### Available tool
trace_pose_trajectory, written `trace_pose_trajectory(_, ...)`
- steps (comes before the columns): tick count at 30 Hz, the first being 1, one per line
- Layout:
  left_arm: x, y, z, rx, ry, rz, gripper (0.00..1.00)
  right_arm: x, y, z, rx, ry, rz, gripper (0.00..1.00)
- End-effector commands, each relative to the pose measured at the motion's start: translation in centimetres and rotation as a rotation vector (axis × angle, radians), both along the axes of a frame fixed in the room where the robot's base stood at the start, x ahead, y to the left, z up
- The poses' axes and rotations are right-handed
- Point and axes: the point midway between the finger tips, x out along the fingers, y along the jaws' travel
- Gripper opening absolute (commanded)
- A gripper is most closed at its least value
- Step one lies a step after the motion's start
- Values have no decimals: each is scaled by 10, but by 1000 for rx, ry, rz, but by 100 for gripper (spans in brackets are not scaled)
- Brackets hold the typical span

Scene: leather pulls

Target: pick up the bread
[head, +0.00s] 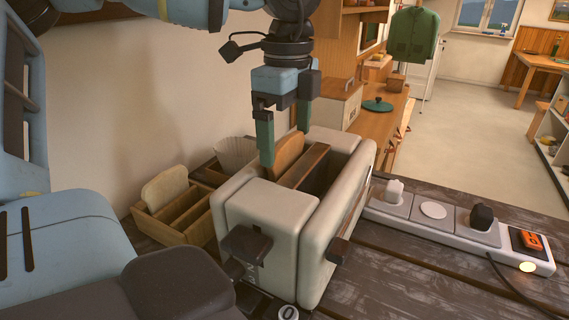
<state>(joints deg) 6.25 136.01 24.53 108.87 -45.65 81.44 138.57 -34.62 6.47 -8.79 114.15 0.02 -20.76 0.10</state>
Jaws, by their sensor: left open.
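A brown slice of bread (287,156) stands upright in the left slot of a cream toaster (265,205), with its top part above the slot. My left gripper (285,146) points down over the toaster. Its two green fingers are open, one on each side of the slice's top, and the left finger partly hides it. I cannot tell whether either finger touches the slice. A paler bread slice (165,187) stands in a wooden divided box (180,222) left of the toaster. My right gripper is not in view.
The toaster's other slot (318,180) looks empty. A white fluted bowl (236,154) sits behind the toaster. A power strip (430,235) with plugs and a cable lies to the right on the dark wooden table (400,285). The wall is close on the left.

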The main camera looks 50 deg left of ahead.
Motion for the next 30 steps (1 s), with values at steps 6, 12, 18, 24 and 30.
trace_pose_trajectory(6,0,0,-18,0,-2,0,96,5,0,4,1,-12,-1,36)
trace_pose_trajectory(12,0,0,-20,0,-2,1,96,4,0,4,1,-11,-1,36)
trace_pose_trajectory(18,0,0,-20,1,-2,1,74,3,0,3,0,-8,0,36)
trace_pose_trajectory(24,0,0,-19,1,-2,1,65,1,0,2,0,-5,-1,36)
trace_pose_trajectory(30,1,0,-10,2,-4,3,65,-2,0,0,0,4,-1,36)
